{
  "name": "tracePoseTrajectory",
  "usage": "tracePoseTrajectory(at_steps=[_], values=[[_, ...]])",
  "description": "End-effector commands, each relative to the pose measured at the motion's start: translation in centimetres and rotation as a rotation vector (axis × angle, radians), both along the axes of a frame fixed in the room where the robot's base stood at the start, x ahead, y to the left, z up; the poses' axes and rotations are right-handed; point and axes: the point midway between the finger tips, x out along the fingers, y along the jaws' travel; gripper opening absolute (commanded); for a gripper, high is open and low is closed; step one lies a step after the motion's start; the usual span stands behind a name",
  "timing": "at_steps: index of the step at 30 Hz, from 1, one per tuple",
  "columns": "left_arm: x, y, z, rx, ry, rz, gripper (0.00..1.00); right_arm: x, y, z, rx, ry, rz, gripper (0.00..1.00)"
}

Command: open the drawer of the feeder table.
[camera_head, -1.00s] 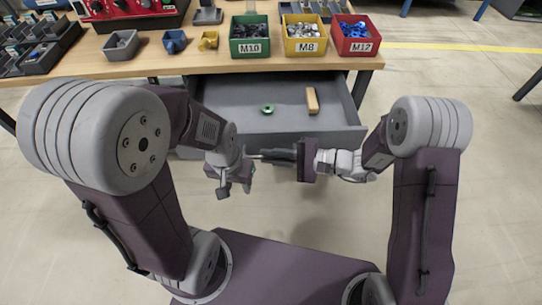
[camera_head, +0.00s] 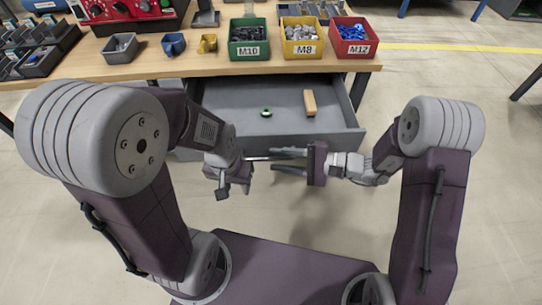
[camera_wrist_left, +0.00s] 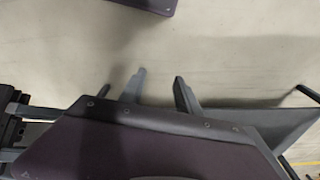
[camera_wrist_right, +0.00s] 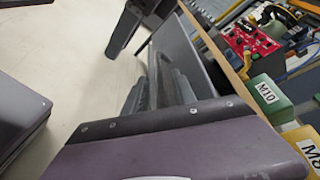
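The grey drawer (camera_head: 235,98) of the feeder table stands pulled out, its inside showing. A thin handle bar (camera_head: 258,158) runs along its front, partly hidden by my arms. My right gripper (camera_head: 289,160) is open at the drawer front, its fingers apart near the bar; whether they still straddle it I cannot tell. In the right wrist view the fingers (camera_wrist_right: 155,95) show beside the drawer front (camera_wrist_right: 178,48). My left gripper (camera_head: 224,187) hangs in front of the drawer's left part. In the left wrist view its fingers (camera_wrist_left: 160,88) are apart with nothing between them.
A green ring (camera_head: 266,112) and a wooden block (camera_head: 310,103) lie in the drawer. On the wooden tabletop (camera_head: 150,68) stand green (camera_head: 249,50), yellow (camera_head: 303,47) and red (camera_head: 355,49) bins and several smaller parts. The floor right of the table is clear.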

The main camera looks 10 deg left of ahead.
Motion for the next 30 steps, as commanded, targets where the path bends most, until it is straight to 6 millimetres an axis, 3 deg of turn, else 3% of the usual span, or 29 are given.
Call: tracePoseTrajectory(at_steps=[4,10,28,30], values=[[0.0,0.0,1.2,0.0,0.0,0.0,0.39,0.0,-3.0,1.0,0.0,-0.001,-0.006,0.33],[0.0,0.0,1.7,0.0,0.0,0.0,0.39,-0.2,-5.5,1.4,0.0,-0.001,-0.002,0.33],[0.0,0.0,1.7,0.0,0.0,0.0,0.39,-0.3,-5.8,1.3,-0.001,-0.002,0.003,0.33],[0.0,0.0,1.7,0.0,0.0,0.0,0.39,-0.2,-5.6,2.2,-0.004,-0.031,0.014,0.33]])
